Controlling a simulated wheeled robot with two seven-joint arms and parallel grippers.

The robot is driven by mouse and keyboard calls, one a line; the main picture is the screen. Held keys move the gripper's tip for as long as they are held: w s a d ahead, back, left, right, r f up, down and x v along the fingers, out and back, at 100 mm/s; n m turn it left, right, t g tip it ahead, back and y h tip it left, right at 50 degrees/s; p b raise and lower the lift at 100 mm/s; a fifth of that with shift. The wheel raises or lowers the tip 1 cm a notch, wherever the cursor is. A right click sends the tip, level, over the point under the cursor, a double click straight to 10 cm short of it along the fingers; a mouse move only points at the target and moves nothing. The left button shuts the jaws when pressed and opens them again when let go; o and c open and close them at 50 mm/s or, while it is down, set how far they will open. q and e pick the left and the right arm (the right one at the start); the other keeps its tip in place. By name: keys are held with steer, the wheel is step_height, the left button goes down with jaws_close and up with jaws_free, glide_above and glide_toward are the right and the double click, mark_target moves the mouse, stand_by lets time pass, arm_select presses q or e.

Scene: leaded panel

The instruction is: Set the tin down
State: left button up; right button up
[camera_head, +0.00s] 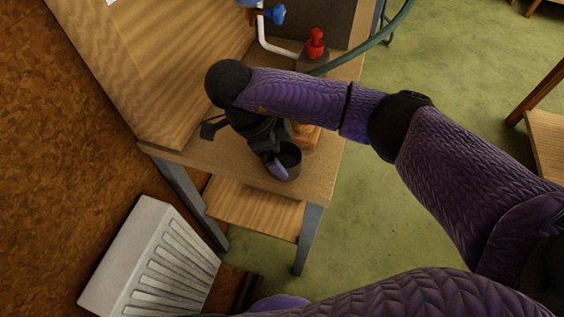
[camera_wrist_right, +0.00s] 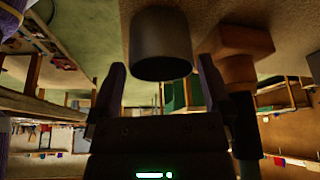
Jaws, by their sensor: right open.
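The tin (camera_head: 289,156), a dark grey open-topped cylinder, stands upright on the wooden bench top (camera_head: 312,182) near its front edge. My right gripper (camera_head: 278,164) is beside it, with one purple finger showing at the tin's near left side. In the right wrist view, which looks upside down, the tin (camera_wrist_right: 162,45) lies between the two spread fingertips of my right gripper (camera_wrist_right: 160,65). A gap shows on each side of it, so the fingers do not grip it. My left gripper is not in view.
Farther back are a red knob (camera_head: 316,44), a blue tap (camera_head: 273,14) and a green hose (camera_head: 372,48). A white radiator (camera_head: 150,258) stands at lower left.

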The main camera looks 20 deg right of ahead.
mark_target(285, 162)
steer(key=x, duration=0.3)
steer(key=shift+r, duration=0.1)
steer(key=c, duration=1.1)
